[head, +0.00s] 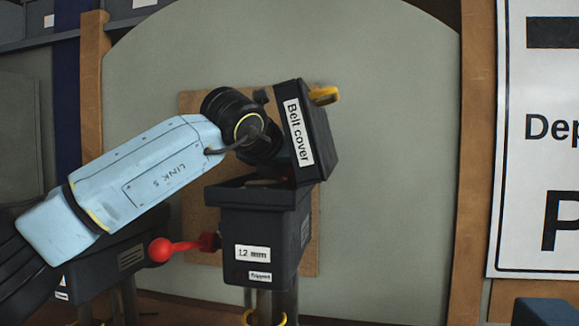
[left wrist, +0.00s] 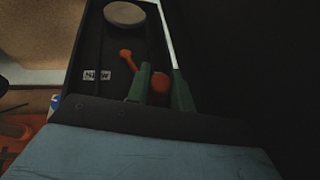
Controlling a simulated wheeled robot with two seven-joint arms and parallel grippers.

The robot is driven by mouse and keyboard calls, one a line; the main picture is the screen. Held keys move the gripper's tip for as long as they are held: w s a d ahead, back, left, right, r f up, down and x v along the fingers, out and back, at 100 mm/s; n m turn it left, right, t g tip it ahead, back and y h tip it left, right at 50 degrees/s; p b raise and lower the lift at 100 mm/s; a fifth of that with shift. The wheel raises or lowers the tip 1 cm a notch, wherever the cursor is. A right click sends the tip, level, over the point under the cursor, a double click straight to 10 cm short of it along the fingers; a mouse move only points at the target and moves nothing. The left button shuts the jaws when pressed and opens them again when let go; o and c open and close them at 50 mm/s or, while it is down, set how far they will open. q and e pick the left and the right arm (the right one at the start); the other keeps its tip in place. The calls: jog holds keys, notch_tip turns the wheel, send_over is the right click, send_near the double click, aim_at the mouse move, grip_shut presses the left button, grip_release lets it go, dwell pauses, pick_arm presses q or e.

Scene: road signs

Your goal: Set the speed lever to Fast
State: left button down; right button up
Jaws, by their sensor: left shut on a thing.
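The speed lever is an orange-red arm (left wrist: 127,57) with a round knob (left wrist: 160,84), seen inside a dark box in the left wrist view. My left gripper (left wrist: 161,88) has its green fingers on either side of the knob and is shut on it; one finger hides part of the lever arm. A small white label (left wrist: 97,76), apparently reading Slow upside down, sits left of the lever. In the head view the dark box (head: 258,222) is open, and my left wrist hides the lever and fingertips. My right gripper is not in view.
The raised lid marked Belt cover (head: 298,133) has a yellow handle (head: 324,96) and stands close to my left wrist. A red ball-ended handle (head: 163,249) sticks out left of the box. A white sign (head: 540,140) stands at the right.

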pick_arm(q)
jog(key=c, duration=1.2)
grip_release()
jog(key=shift+c, duration=0.2)
